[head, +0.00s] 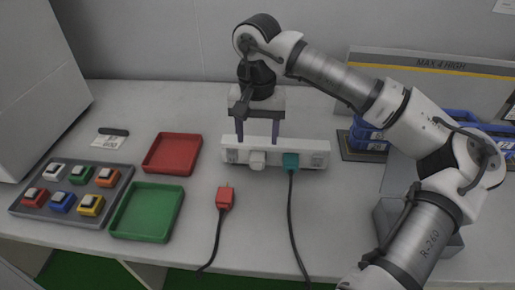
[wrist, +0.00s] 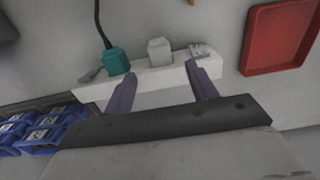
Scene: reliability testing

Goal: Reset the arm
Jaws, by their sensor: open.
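My gripper (head: 257,130) hangs pointing down at the back edge of a white power strip (head: 309,160). Its two purple-grey fingers are apart with nothing seen between them. In the wrist view my gripper (wrist: 162,88) is also open, its fingertips close to the long side of the power strip (wrist: 160,79); I cannot tell whether they touch. A teal plug (head: 291,161) and a white plug (head: 257,159) sit in the strip. They also show in the wrist view, the teal plug (wrist: 116,61) left of the white plug (wrist: 159,50).
A red plug (head: 225,198) lies loose on the table. A red tray (head: 172,154), a green tray (head: 147,211) and a grey button panel (head: 112,173) are on the left. Blue bins (head: 367,134) stand on the right, behind my arm. A grey block (head: 389,214) is at the front right.

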